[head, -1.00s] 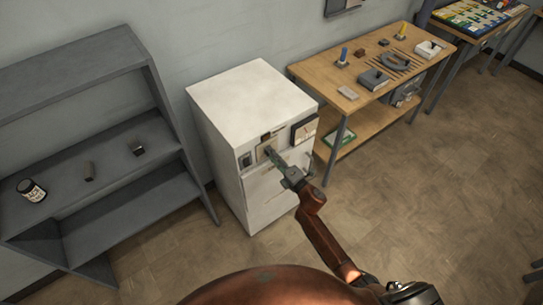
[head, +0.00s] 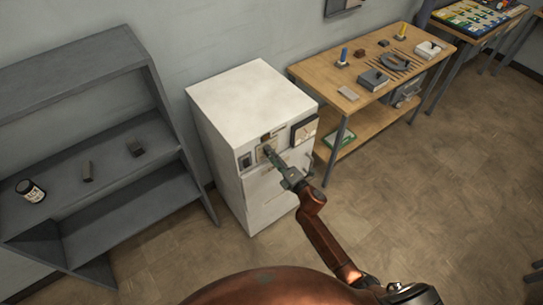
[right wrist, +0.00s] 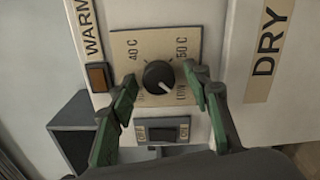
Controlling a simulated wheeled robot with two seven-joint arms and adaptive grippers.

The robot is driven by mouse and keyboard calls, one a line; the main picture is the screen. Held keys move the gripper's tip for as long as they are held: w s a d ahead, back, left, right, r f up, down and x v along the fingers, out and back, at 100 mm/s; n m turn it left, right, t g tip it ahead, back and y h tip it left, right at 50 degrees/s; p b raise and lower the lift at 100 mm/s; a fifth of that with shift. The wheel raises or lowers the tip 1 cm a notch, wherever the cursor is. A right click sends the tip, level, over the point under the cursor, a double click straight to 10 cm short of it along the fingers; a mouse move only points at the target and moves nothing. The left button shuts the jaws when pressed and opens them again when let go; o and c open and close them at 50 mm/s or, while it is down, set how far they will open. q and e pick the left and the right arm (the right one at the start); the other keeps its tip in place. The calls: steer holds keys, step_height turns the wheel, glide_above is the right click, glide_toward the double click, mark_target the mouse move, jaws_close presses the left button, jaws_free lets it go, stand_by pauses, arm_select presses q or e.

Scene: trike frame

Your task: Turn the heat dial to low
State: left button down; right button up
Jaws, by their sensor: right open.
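The heat dial (right wrist: 158,75) is a round black knob on a beige plate (right wrist: 128,46) in the right wrist view. Its white pointer mark faces down and to the right. The labels 40 C and 50 C show above it; the lower labels are partly hidden by my fingers. My right gripper (right wrist: 161,77) is open, with one green-padded finger on each side of the dial and a gap visible on both sides. In the head view my right gripper (head: 268,152) reaches the front of the white cabinet (head: 253,92) and covers the dial. My left gripper is not in view.
A rocker switch (right wrist: 163,130) sits just below the dial. An amber lamp (right wrist: 97,77) is to its left, under a WARM label. A grey shelf unit (head: 105,130) stands left of the cabinet, and a wooden workbench (head: 345,72) stands right. The floor between is clear.

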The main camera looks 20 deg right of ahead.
steer(key=v, duration=1.2)
stand_by(0.4)
steer(key=s+d+f+m+g+h, duration=0.2)
steer(key=s+d+f+m+g, duration=0.3)
steer(key=f, duration=0.8)
steer(key=s+d+f+m+h, duration=0.2)
steer(key=s+f+m, duration=0.35)
steer(key=f, duration=0.75)
steer(key=s+d+f+m+g+h, duration=0.3)
steer(key=s+f, duration=0.4)
steer(key=f, duration=0.7)
steer(key=s+f+m+g, duration=0.2)
steer(key=s+f, duration=0.4)
steer(key=s, duration=0.7)
steer(key=s+f+m+g, duration=0.3)
steer(key=s+f, duration=0.3)
steer(key=s, duration=0.7)
steer(key=s+f+m+g, duration=0.3)
steer(key=s+f, duration=0.3)
steer(key=s, duration=0.7)
steer(key=shift+s+f+m+y, duration=0.3)
steer(key=shift+f+m, duration=0.05)
steer(key=shift+m, duration=0.4)
steer(key=shift+c, duration=0.2)
